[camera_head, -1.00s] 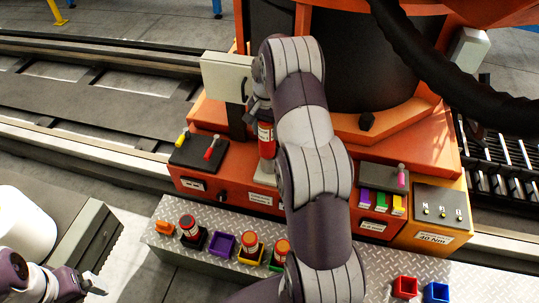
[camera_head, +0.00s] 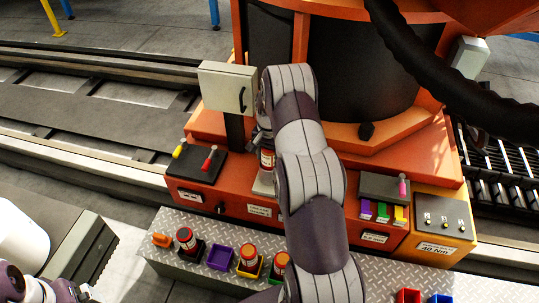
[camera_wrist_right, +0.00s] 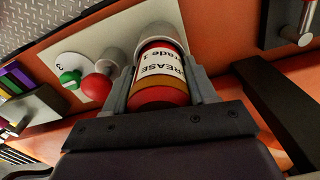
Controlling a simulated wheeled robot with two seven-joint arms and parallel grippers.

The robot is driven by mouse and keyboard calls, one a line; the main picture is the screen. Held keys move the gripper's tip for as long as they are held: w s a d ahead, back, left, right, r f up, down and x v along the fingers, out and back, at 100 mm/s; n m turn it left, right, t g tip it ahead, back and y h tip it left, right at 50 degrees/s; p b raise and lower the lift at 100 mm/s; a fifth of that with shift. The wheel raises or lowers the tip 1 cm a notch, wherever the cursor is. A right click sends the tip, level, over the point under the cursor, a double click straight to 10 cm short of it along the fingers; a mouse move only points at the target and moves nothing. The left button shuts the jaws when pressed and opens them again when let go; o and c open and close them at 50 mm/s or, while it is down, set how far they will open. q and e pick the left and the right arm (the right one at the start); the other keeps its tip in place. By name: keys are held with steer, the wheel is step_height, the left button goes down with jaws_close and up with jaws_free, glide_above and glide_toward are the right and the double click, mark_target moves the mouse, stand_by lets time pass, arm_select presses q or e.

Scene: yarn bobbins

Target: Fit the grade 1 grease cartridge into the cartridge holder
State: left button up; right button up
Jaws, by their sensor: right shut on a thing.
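The grease cartridge (camera_wrist_right: 160,80) has a white label reading "GREASE" and "Grade 1", with red and ochre bands. My right gripper (camera_wrist_right: 163,88) is shut around it, one finger on each side. The cartridge also shows in the head view (camera_head: 267,159), upright beside my right arm. The cartridge holder (camera_wrist_right: 158,22), a pale round cup on a cream plate, lies at its far end. The cartridge end lines up with the cup; I cannot tell how deep it sits. My left gripper (camera_head: 88,293) is at the lower left corner, away from the cartridge.
A red knob (camera_wrist_right: 97,87) and a green knob (camera_wrist_right: 70,79) stand beside the holder. A grey cabinet (camera_head: 226,88) and a lever box (camera_head: 196,165) are left of the cartridge. Several other cartridges and coloured trays stand on the metal step (camera_head: 195,275) in front.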

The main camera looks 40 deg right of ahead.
steer(key=o, duration=1.4)
steer(key=shift+f, duration=0.15)
steer(key=r+p, duration=0.1)
steer(key=r, duration=0.3)
steer(key=r+p, duration=0.1)
steer(key=r, duration=0.3)
steer(key=r+p, duration=0.1)
steer(key=r, duration=0.3)
steer(key=shift+a+r, duration=0.25)
steer(key=shift+a, duration=0.05)
steer(key=s+a+r+n, duration=0.2)
steer(key=s+a+n, duration=0.1)
steer(key=a, duration=0.3)
steer(key=s+a+r+n, duration=0.2)
steer(key=a+r+n, duration=0.1)
steer(key=a, duration=0.4)
steer(key=s+a+n, duration=0.2)
steer(key=s+a, duration=0.1)
steer(key=s, duration=0.1)
steer(key=s+a+n+t, duration=0.1)
steer(key=s+a+n, duration=0.1)
steer(key=s, duration=0.3)
steer(key=s+a+n, duration=0.2)
steer(key=s+a, duration=0.2)
steer(key=s, duration=0.1)
steer(key=shift+s+a+r, duration=0.15)
steer(key=shift+s+r, duration=0.05)
steer(key=shift+r, duration=0.2)
